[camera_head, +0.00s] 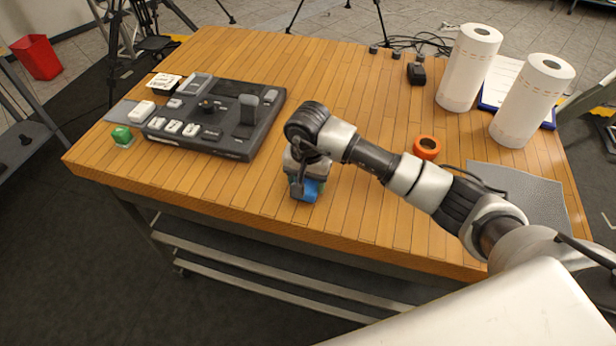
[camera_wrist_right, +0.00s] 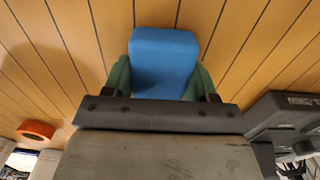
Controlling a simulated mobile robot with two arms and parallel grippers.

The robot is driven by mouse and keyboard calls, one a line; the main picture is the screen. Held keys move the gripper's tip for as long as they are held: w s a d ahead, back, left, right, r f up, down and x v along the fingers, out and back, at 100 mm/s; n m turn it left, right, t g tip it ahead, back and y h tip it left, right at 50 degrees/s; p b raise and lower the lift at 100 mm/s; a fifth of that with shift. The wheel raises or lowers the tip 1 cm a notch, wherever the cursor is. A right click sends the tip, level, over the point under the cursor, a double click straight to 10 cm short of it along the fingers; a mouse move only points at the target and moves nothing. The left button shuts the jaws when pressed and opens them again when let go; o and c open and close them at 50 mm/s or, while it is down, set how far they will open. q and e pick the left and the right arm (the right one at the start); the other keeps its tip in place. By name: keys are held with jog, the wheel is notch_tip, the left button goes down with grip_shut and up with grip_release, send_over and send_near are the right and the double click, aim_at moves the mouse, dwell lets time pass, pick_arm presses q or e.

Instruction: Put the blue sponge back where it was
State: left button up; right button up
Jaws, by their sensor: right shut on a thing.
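The blue sponge (camera_head: 307,190) is in my right gripper (camera_head: 303,194), near the front edge of the table in the head view. In the right wrist view the blue sponge (camera_wrist_right: 163,62) sits between the two green fingers of my right gripper (camera_wrist_right: 163,80), which is shut on it. The wooden tabletop is behind it. I cannot tell whether the sponge touches the table or hangs just above it. My left gripper is not in view.
A black panel (camera_head: 240,143) with several controls lies left of the gripper, beside a green block (camera_head: 122,136). An orange tape roll (camera_head: 427,147) sits under my right arm's far side. Two paper towel rolls (camera_head: 469,68) (camera_head: 532,101) stand at right. The table's middle back is clear.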

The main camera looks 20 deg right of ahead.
jog(key=shift+f, duration=0.15)
jog(key=o, duration=0.8)
jog(key=shift+r, duration=0.3)
jog(key=shift+w+r, duration=0.1)
jog(key=shift+r, duration=0.2)
jog(key=shift+r+b, duration=1.7)
jog(key=shift+r, duration=3.9)
jog(key=shift+f, duration=0.1)
